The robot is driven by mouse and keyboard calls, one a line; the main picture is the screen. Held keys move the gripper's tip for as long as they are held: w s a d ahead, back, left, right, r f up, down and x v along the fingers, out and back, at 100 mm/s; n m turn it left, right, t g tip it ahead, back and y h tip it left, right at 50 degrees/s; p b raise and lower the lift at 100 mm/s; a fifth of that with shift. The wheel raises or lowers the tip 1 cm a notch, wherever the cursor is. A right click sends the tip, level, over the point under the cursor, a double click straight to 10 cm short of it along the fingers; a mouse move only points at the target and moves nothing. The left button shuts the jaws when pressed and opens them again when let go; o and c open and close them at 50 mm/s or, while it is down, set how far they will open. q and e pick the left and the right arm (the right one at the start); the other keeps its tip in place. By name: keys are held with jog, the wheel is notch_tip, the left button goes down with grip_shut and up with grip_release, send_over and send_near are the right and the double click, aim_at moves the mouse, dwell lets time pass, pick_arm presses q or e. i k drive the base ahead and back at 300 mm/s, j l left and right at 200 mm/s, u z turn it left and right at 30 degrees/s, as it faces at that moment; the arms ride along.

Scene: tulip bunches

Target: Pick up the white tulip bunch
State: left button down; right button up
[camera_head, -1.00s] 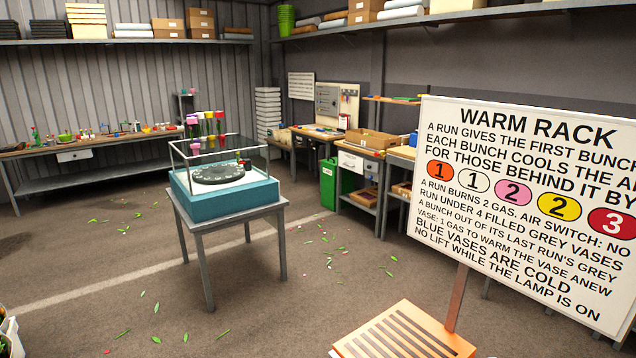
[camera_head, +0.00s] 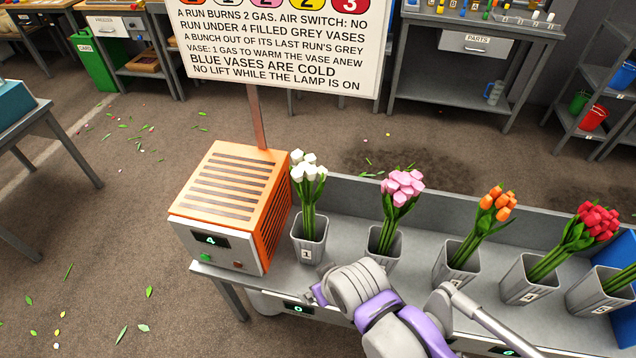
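The white tulip bunch (camera_head: 309,168) stands upright in a grey vase (camera_head: 309,242) marked 1, at the left end of a grey bench (camera_head: 345,196). Its green stems go down into the vase. One of my arms (camera_head: 372,302), purple and grey, comes in from the lower right, and I take it to be the right one. Its end lies in front of the bench, below and right of vase 1, apart from the white tulips. I cannot make out its fingers. My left gripper is not in view.
Pink (camera_head: 402,190), orange (camera_head: 496,203) and red tulips (camera_head: 595,222) stand in grey vases to the right. An orange slatted box (camera_head: 232,195) with a display reading 4 stands left of vase 1. A sign (camera_head: 285,45) rises behind it. A blue object (camera_head: 622,322) is at the right edge.

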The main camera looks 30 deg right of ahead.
aim_at(303, 176)
jog(key=z, duration=1)
